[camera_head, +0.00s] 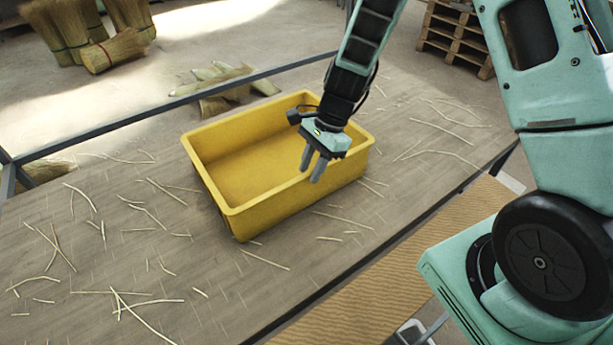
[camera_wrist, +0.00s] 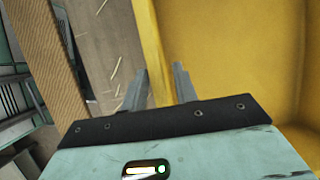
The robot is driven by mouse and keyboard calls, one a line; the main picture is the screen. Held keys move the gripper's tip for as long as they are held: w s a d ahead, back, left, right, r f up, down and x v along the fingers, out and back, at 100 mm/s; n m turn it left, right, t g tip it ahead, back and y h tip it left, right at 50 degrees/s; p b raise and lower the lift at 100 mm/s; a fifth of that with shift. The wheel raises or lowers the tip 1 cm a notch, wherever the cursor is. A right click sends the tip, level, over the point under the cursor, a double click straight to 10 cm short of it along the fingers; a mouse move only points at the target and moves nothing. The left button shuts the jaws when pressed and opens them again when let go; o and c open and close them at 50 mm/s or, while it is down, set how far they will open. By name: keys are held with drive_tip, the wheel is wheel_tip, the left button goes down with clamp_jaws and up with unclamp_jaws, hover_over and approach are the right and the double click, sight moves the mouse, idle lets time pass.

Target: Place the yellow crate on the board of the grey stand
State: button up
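The yellow crate (camera_head: 225,134) stands upright on the straw-strewn table and looks empty. My gripper (camera_head: 313,170) is above the crate's near long wall, with its fingers pointing down and apart. In the wrist view the crate wall (camera_wrist: 151,45) runs between the two fingertips of my gripper (camera_wrist: 158,80), one on the inner side and one on the outer side. The fingers do not look closed on it. I cannot pick out the grey stand or its board with certainty.
The table (camera_head: 120,255) has loose straw pieces on it and room left of the crate. A dark metal bar (camera_head: 130,122) runs along its far side. A tan ribbed surface (camera_head: 370,305) lies beyond the near edge. Straw bundles (camera_head: 115,50) and a pallet (camera_head: 455,38) stand behind.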

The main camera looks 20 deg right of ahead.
drive_tip(key=p+v, duration=0.1)
drive_tip(key=v, duration=0.6)
drive_tip(key=s+a+r+n+h, duration=0.1)
drive_tip(key=s+a+r+n, duration=0.6)
drive_tip(key=s+a+n, duration=0.15)
drive_tip(key=s+a+r+n+h, duration=0.1)
drive_tip(key=s+r+n, duration=0.1)
drive_tip(key=s+n, duration=0.5)
drive_tip(key=s+a+r+n+h, duration=0.1)
drive_tip(key=s+r+n, duration=0.1)
drive_tip(key=s+n, duration=0.6)
drive_tip(key=shift+r+t+h, duration=0.3)
drive_tip(key=shift+t+h, duration=0.1)
drive_tip(key=shift+w+a, duration=0.1)
